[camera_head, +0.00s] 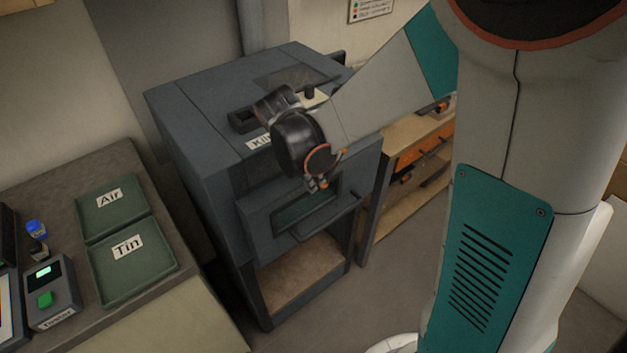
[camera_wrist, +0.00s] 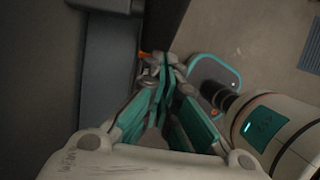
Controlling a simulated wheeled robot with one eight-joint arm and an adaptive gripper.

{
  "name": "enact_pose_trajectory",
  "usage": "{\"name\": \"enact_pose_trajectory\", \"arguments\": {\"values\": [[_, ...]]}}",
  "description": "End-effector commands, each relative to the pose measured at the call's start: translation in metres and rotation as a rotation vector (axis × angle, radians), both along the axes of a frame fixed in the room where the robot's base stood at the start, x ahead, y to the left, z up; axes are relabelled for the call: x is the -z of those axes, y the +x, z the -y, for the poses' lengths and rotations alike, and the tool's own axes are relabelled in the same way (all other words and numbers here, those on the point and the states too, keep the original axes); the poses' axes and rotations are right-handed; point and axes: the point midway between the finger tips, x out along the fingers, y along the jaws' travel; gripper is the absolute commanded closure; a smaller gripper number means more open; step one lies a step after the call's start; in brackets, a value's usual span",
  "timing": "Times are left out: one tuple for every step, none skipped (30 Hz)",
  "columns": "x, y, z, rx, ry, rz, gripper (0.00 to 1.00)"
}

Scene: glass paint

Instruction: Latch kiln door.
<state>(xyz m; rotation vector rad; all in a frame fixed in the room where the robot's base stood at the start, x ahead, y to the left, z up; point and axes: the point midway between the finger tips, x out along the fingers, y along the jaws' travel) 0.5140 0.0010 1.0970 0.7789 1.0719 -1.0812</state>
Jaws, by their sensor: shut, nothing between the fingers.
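The kiln (camera_head: 200,125) is a dark blue-grey box on a stand in the middle of the head view. Its door (camera_head: 262,222) is on the front, with a dark window (camera_head: 303,209) and a bar handle (camera_head: 338,212). The door looks to be at or close to the front face; a latch cannot be made out. My gripper (camera_head: 319,186) is in front of the upper door, above the handle, its tips pointing down. It is shut and empty. In the wrist view its fingers (camera_wrist: 165,62) meet beside a grey vertical part (camera_wrist: 105,65), probably of the kiln.
Left of the kiln, a bench holds green trays marked Air (camera_head: 112,212) and Tin (camera_head: 140,268), a tester (camera_head: 50,293) and small bottles (camera_head: 37,230). A wooden shelf unit with orange drawers (camera_head: 420,150) stands right of the kiln. Floor in front is clear.

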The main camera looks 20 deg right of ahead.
Motion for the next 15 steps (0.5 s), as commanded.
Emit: {"name": "enact_pose_trajectory", "arguments": {"values": [[0.002,0.000,-0.001,-0.002,-0.008,0.003,1.00],[0.002,0.000,-0.001,-0.002,-0.013,0.005,1.00],[0.003,0.000,-0.001,-0.002,-0.022,0.007,1.00],[0.003,0.000,-0.001,-0.002,-0.028,0.010,1.00],[0.004,0.000,-0.001,-0.002,-0.034,0.011,1.00],[0.004,0.000,-0.001,-0.001,-0.042,0.014,1.00],[0.005,0.000,0.000,-0.001,-0.049,0.017,1.00],[0.005,0.000,0.000,-0.001,-0.058,0.019,1.00],[0.007,0.000,-0.001,-0.002,-0.070,0.023,1.00],[0.008,0.000,-0.001,-0.003,-0.082,0.027,1.00],[0.009,0.000,-0.001,-0.003,-0.094,0.031,1.00],[0.010,0.000,0.000,-0.003,-0.111,0.036,1.00],[0.011,0.000,0.000,-0.004,-0.126,0.042,1.00],[0.013,0.000,0.000,-0.004,-0.141,0.047,1.00],[0.015,0.000,0.000,-0.004,-0.163,0.054,1.00]]}}
